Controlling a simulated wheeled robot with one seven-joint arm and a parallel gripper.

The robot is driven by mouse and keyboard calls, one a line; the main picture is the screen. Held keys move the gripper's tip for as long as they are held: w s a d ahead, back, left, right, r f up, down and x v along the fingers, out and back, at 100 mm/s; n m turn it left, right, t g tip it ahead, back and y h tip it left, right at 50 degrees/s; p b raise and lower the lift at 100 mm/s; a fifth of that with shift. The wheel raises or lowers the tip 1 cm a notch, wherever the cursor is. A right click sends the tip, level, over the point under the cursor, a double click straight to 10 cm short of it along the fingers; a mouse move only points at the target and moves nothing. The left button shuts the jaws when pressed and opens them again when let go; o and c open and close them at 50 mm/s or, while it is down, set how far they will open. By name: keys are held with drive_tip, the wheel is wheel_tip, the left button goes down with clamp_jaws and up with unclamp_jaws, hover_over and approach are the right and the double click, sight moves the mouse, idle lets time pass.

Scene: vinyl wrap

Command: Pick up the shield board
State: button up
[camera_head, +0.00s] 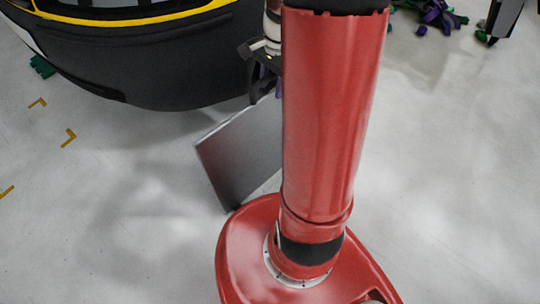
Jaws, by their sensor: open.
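The shield board (238,155) is a flat, grey, roughly rectangular panel left of my red arm. It looks tilted, with its lower corner close to my red base. My arm hides its right side. My gripper (263,97) is dark and open, at the upper edge of the board, partly hidden behind my arm. The fingertips overlap the board's top corner in the picture. I cannot tell whether they touch it or straddle its edge.
A large black vehicle body with a yellow stripe (140,22) stands close behind the gripper at the upper left. Purple and green scraps (432,14) lie at the upper right, near a dark-legged stand (497,22). Yellow corner marks (69,138) are on the pale floor.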

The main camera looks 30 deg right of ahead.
drive_tip(key=shift+a+f, duration=0.1)
drive_tip(key=shift+f, duration=0.65)
clamp_jaws()
drive_tip(key=shift+w+r, duration=0.1)
drive_tip(key=shift+r, duration=0.05)
idle(0.7)
